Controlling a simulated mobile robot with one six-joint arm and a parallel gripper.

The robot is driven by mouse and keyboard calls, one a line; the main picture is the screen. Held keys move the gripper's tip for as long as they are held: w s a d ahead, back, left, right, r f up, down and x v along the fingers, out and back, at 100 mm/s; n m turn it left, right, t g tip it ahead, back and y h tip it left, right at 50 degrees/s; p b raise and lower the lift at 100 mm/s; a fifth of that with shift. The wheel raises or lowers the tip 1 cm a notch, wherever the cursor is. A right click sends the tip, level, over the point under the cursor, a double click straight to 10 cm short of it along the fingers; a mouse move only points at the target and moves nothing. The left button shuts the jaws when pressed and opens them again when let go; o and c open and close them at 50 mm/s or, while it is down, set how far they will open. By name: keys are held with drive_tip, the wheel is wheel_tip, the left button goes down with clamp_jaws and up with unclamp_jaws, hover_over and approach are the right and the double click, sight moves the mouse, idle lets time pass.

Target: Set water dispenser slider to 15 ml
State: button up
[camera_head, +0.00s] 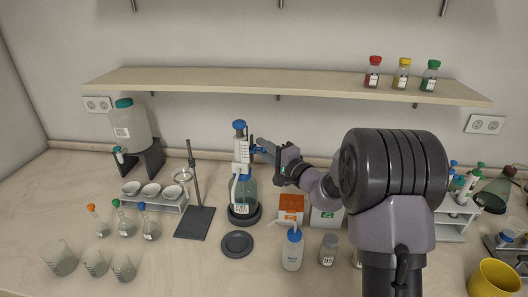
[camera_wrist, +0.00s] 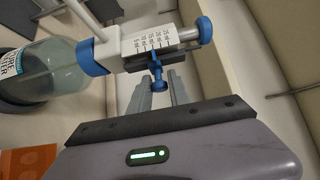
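The water dispenser is a bottle (camera_head: 248,190) with a white dosing head (camera_head: 241,150) and blue cap, standing upright on a dark round base. In the wrist view the white scale (camera_wrist: 150,43) has small printed marks, and the bottle (camera_wrist: 45,68) lies to its left. The blue slider knob (camera_wrist: 158,75) sticks out from a dark slide below the scale. My gripper (camera_wrist: 159,88) is open, with its two grey fingers on either side of the knob. I cannot tell whether they touch it. In the head view my gripper (camera_head: 263,150) is at the dispenser's right side.
A dark round disc (camera_head: 237,243), a wash bottle (camera_head: 292,250) and an orange box (camera_head: 291,207) stand near the dispenser. A ring stand (camera_head: 194,215) is to its left. A shelf (camera_head: 280,83) runs above, with three capped bottles at its right.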

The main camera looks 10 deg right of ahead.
drive_tip(key=shift+o, duration=1.3)
drive_tip(key=v, duration=1.7)
drive_tip(key=shift+s, duration=0.25)
